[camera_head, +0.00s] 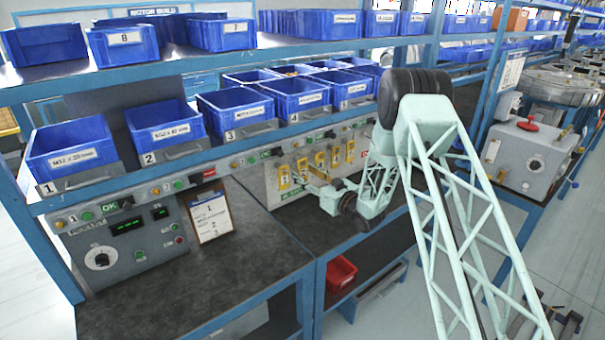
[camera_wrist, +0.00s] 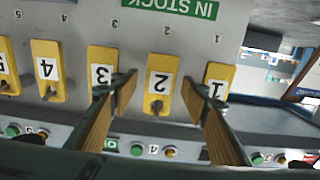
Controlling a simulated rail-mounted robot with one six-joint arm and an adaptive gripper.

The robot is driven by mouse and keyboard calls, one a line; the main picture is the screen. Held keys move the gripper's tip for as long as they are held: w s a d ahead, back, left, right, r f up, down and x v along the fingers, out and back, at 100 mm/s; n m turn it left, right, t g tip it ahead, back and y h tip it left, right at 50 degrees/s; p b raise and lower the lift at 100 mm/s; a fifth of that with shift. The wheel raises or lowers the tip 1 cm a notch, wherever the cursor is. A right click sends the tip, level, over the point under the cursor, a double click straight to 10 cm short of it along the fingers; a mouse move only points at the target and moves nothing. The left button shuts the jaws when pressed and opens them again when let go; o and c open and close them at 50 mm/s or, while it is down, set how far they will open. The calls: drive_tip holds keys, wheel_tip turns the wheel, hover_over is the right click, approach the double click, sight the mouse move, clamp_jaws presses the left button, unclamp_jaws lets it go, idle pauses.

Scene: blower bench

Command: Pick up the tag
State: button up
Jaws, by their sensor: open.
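Several yellow numbered tags hang in a row on a grey panel, which appears upside down in the wrist view. Tag 2 (camera_wrist: 160,88) sits between the fingers of my gripper (camera_wrist: 159,80), which is open and empty. The left finger overlaps the edge of tag 3 (camera_wrist: 101,66) in the picture, and the right finger overlaps tag 1 (camera_wrist: 218,76). Whether the fingers touch these tags I cannot tell. Tag 4 (camera_wrist: 47,70) hangs further left. In the head view my gripper (camera_head: 304,180) is close to the row of tags (camera_head: 320,160).
A green "IN STOCK" label (camera_wrist: 175,6) is on the panel. A row of buttons (camera_wrist: 152,150) lies along the shelf edge. Blue bins (camera_head: 235,105) stand on the shelf above. A framed sheet (camera_head: 210,217) leans on the dark bench (camera_head: 255,245), whose front is clear.

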drive_tip(key=shift+x, duration=0.9)
drive_tip(key=shift+c, duration=0.4)
drive_tip(key=c, duration=0.9)
drive_tip(key=shift+r, duration=0.25)
drive_tip(key=shift+r, duration=0.2)
drive_tip(key=p+v, duration=0.1)
drive_tip(key=v, duration=1.7)
drive_tip(key=shift+w+f+p, duration=0.1)
drive_tip(key=shift+p, duration=0.25)
drive_tip(key=shift+r, duration=0.4)
